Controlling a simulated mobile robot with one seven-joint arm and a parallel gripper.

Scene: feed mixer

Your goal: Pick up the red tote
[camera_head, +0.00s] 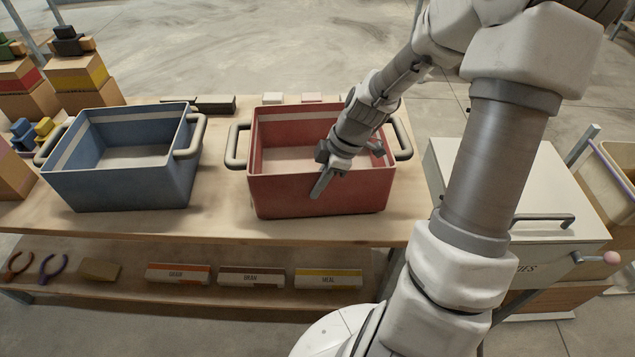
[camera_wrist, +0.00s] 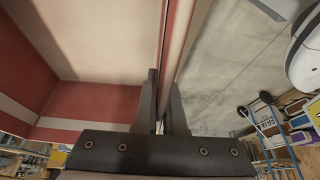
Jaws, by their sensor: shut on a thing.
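The red tote (camera_head: 320,198) sits upright on the wooden table, right of a blue tote (camera_head: 120,188). It is open at the top, with a pale stripe inside and a grey handle at each end. My gripper (camera_head: 322,180) is at its near wall, one finger outside and the other hidden behind the wall. In the wrist view my gripper (camera_wrist: 162,95) is shut on the rim (camera_wrist: 176,45), with the tote's pale floor on the left and the concrete floor on the right. The tote appears to rest on the table.
The blue tote stands close on the left. A pale lidded box (camera_head: 530,200) stands right of the table. Stacked boxes (camera_head: 80,80) are at the far left. A lower shelf (camera_head: 130,297) holds labelled boxes (camera_head: 255,277). My arm hides part of the right side.

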